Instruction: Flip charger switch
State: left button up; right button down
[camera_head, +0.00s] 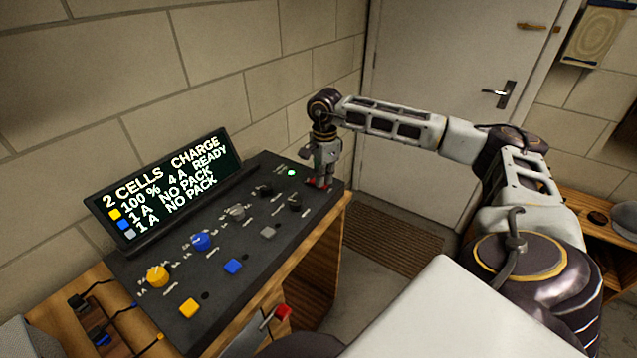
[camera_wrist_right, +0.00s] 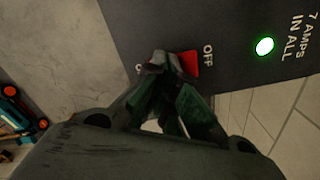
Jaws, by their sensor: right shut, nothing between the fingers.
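The charger (camera_head: 215,250) is a sloped black panel with a lit screen (camera_head: 165,185), coloured knobs and square buttons. Its red switch (camera_wrist_right: 190,63) sits at the panel's right end, beside the word OFF; my fingers partly cover it and the label on its other side. My right gripper (camera_head: 319,182) points down at the switch, shut and empty. In the right wrist view its fingertips (camera_wrist_right: 168,64) are right at the switch's edge; I cannot tell whether they touch it. A green light (camera_head: 292,172) is lit near the switch. My left gripper is not in view.
The charger stands on a wooden bench (camera_head: 318,240) against a block wall (camera_head: 215,60). Cables and plugs (camera_head: 88,315) lie at the bench's left. A red-ended item (camera_head: 283,311) is at the front edge.

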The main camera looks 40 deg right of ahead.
jog(key=shift+f, duration=0.1)
jog(key=shift+r+p, duration=2.2)
jog(key=shift+r, duration=1.3)
jog(key=shift+f, duration=0.1)
